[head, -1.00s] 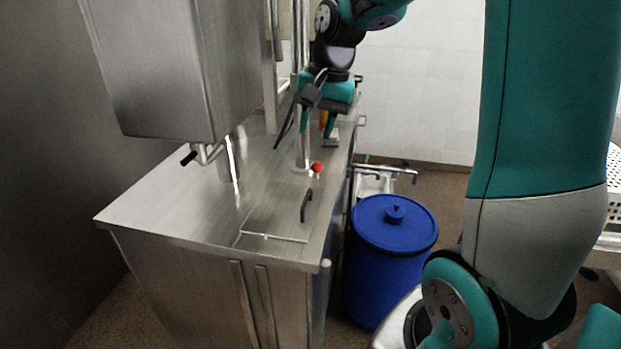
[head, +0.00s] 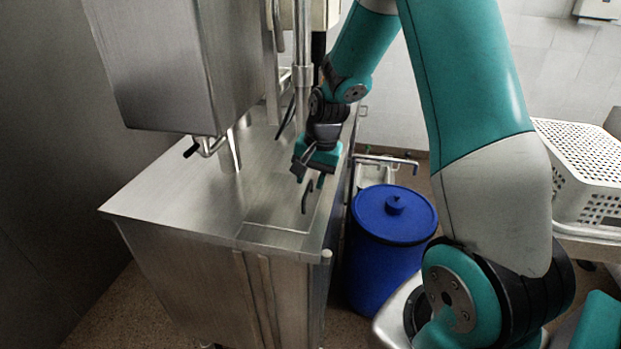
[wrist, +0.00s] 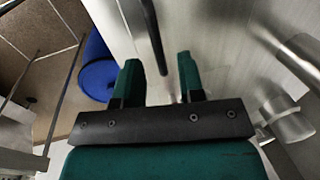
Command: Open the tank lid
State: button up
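The tank lid (head: 268,214) is a flat steel panel set in the top of the steel cabinet, and it lies shut. Its dark bar handle (head: 306,198) stands up near the panel's right side. My gripper (head: 310,182) is just above and behind the handle, pointing down. In the wrist view, the two green fingers of my gripper (wrist: 160,75) are apart with nothing between them. The dark handle (wrist: 152,38) lies just beyond the fingertips, in line with the gap. I cannot see any contact.
A steel box (head: 160,70) hangs over the left part of the cabinet top, with a black-tipped valve (head: 193,150) below. A vertical pipe (head: 302,65) rises behind my gripper. A blue barrel (head: 392,240) stands right of the cabinet, and a white perforated basket (head: 585,160) is farther right.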

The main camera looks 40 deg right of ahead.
jog(key=shift+f, duration=0.5)
grip_shut()
jog(key=shift+w+a+r, duration=0.1)
